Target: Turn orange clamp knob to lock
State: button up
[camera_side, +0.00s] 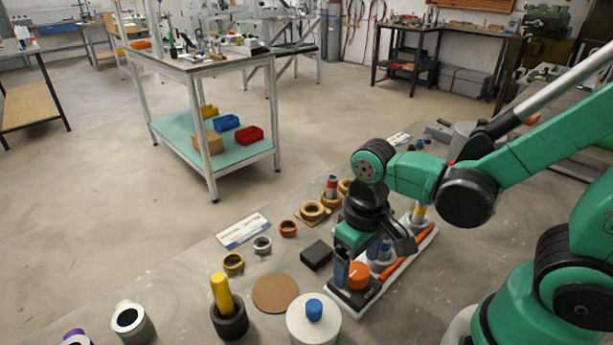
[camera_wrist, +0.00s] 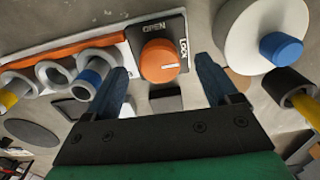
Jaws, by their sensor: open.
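The orange clamp knob (camera_wrist: 160,61) sits on a black plate (camera_wrist: 172,28) with OPEN and LOCK printed on it. Its white pointer line points right, toward the LOCK label. In the side view the knob (camera_side: 358,275) is at the near end of the white frame jig (camera_side: 338,307). My gripper (camera_wrist: 163,80) is open, with one blue-grey finger on each side of the knob in the wrist view. Gaps show between the fingers and the knob. In the side view my gripper (camera_side: 352,268) is low over the knob and partly hides it.
A white cylinder with a blue knob (camera_side: 314,311) stands close by. A yellow rod in a black cup (camera_side: 228,308), a brown disc (camera_side: 275,293) and a black block (camera_side: 317,255) are nearby. Grey rings (camera_wrist: 52,73) line the jig beside my gripper.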

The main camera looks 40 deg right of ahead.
aim_at(357, 270)
jog(key=shift+r, duration=1.8)
jog(key=w+d+r+t, duration=0.3)
jog(key=w+r+t, duration=0.1)
jog(key=t, duration=0.3)
jog(key=shift+w+d+r, duration=0.25)
jog(key=shift+w+r, duration=0.05)
jog(key=shift+r, duration=0.35)
jog(key=shift+o, duration=0.2)
